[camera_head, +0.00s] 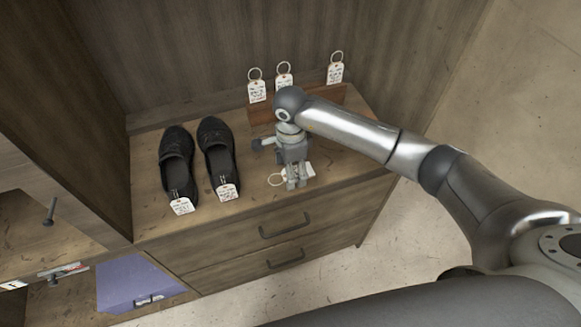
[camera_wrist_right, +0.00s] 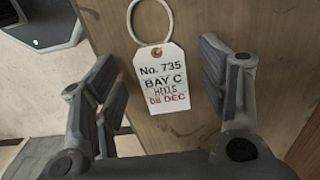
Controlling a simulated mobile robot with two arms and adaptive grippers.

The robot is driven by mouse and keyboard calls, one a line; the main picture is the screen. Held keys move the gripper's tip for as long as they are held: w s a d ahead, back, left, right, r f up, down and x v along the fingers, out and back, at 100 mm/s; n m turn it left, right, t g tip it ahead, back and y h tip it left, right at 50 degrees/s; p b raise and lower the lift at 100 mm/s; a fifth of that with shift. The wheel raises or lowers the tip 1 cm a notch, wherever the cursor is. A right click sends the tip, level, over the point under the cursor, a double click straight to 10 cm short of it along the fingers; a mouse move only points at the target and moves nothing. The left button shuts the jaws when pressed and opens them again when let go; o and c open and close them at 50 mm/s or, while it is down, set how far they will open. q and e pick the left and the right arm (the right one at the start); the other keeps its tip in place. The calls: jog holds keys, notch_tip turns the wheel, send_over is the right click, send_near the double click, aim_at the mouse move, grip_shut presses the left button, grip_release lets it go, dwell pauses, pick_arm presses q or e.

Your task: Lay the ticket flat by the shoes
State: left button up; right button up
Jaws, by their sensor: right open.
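A white ticket with a ring lies on the wooden top, right of the shoes. In the head view its ring (camera_head: 276,180) shows and my gripper covers much of the rest. In the right wrist view the ticket (camera_wrist_right: 153,86) reads No. 735, BAY C, 08 DEC. My right gripper (camera_head: 294,184) is over the ticket, pointing down; in its wrist view the open fingers (camera_wrist_right: 165,100) stand on either side of the tag, apart from it. Two black shoes, left (camera_head: 175,160) and right (camera_head: 218,152), stand side by side, each with a white tag at the heel.
Behind my gripper is a wooden rack (camera_head: 338,97) with three ringed tags, one of them at the right (camera_head: 335,73). A drawer unit with handles (camera_head: 285,225) is below the top. A purple-blue bin (camera_head: 135,279) is at lower left. Bare wood lies between shoes and gripper.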

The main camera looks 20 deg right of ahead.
jog(key=shift+r, duration=0.1)
notch_tip(320, 180, up, 12)
dwell(0.4)
